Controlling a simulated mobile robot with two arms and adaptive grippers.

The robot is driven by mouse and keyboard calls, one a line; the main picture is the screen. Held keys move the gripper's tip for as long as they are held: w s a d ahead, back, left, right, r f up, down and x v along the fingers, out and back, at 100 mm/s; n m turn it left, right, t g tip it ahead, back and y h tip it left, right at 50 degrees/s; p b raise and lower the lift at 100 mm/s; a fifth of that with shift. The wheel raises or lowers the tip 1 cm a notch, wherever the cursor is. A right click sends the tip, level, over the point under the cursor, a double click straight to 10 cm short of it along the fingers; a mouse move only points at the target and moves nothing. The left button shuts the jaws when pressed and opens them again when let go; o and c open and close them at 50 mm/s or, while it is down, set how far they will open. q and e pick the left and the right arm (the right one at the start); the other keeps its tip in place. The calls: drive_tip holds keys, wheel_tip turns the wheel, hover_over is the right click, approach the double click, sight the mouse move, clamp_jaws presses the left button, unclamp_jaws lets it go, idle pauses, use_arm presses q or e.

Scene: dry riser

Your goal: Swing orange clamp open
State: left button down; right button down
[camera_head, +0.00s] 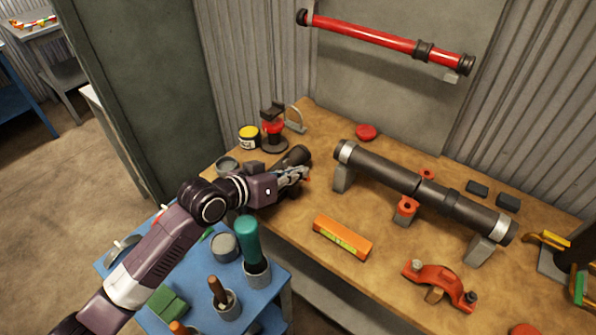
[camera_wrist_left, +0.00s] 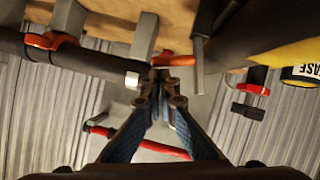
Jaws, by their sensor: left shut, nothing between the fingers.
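My left gripper (camera_head: 304,173) is shut and empty above the workbench, left of the dark pipe's near left end. It also shows in the left wrist view (camera_wrist_left: 168,88). The dark pipe (camera_head: 385,172) lies on grey supports. An orange clamp (camera_head: 406,207) sits around its middle, with another orange part on the pipe's far side; the clamp also shows in the left wrist view (camera_wrist_left: 50,40). My gripper is apart from this clamp. A separate orange clamp (camera_head: 440,284) lies on the bench at front right. My right gripper is not in view.
An orange level (camera_head: 342,237) lies on the bench. A red pipe (camera_head: 385,39) hangs on the back wall. A yellow-labelled tin (camera_head: 249,137) stands at the back left. A blue cart (camera_head: 274,292) with tools stands at the front. A black and yellow fixture (camera_head: 556,262) stands at right.

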use_arm(q)
drive_tip(key=shift+s+d+f, duration=0.2)
drive_tip(key=shift+s+f, duration=0.15)
drive_tip(key=shift+f, duration=0.15)
